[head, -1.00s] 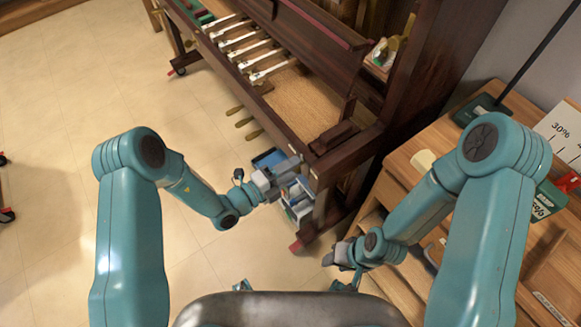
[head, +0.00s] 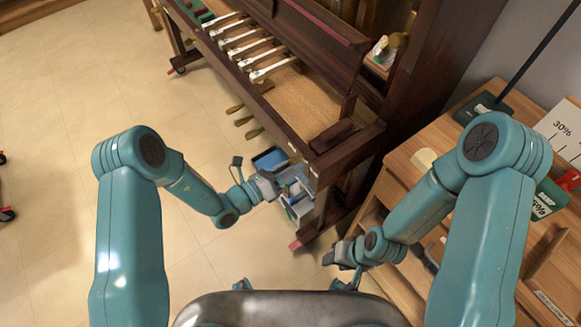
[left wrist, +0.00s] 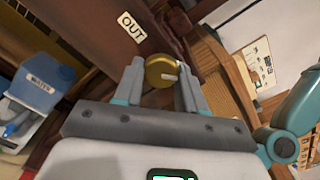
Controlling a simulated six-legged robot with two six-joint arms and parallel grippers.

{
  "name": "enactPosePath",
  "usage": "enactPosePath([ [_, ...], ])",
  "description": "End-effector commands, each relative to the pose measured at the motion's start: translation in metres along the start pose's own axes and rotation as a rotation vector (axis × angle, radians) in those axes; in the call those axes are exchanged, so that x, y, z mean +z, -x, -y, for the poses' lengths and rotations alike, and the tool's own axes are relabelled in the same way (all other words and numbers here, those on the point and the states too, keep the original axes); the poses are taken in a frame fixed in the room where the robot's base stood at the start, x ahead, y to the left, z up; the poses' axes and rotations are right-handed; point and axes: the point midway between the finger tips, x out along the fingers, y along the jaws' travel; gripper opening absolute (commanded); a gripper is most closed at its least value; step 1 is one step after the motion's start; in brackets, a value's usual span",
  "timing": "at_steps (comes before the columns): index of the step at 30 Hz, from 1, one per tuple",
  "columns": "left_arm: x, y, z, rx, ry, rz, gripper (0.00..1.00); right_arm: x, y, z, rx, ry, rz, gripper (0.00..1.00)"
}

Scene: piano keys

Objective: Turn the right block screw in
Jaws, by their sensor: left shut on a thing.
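The right block screw is a round brass knob (left wrist: 161,71) with a pale mark on its face, seen in the left wrist view. It sits by the dark wooden block end, beside a white "OUT" label (left wrist: 131,26). My left gripper (left wrist: 162,88) has one finger on each side of the knob and is shut on it. In the head view my left gripper (head: 268,185) is at the piano's near right corner, under the key bed, and the screw is hidden there. My right gripper (head: 338,256) hangs apart from the piano; its jaw gap is unclear.
A blue container (left wrist: 48,78) with a white label stands left in the wrist view. The piano (head: 345,150) has its key bed open with several white-tipped keys (head: 245,48). A wooden desk (head: 430,140) is at the right.

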Motion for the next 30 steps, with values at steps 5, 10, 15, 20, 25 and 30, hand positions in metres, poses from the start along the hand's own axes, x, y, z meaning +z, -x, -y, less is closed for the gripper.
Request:
enactPosePath([
  [5,-0.002,0.001,-0.001,0.002,-0.165,-0.003,0.1,0.0,-0.003,-0.001,0.0,0.0,0.0,0.43],
  [10,-0.002,0.001,-0.002,0.001,-0.324,-0.003,0.1,0.0,-0.006,-0.002,0.0,0.0,0.0,0.43],
  [15,-0.002,0.001,-0.003,0.001,-0.465,-0.003,0.1,0.0,-0.008,-0.003,0.0,0.0,0.0,0.43],
  [20,-0.001,0.001,-0.003,0.001,-0.574,-0.003,0.1,0.0,-0.01,-0.004,0.0,0.0,0.0,0.43],
  [25,-0.001,0.001,-0.003,0.001,-0.657,-0.004,0.1,0.0,-0.012,-0.004,0.0,0.0,0.0,0.43],
  [30,-0.001,0.001,-0.003,0.001,-0.706,-0.004,0.1,0.0,-0.013,-0.005,0.0,0.0,0.0,0.43],
])
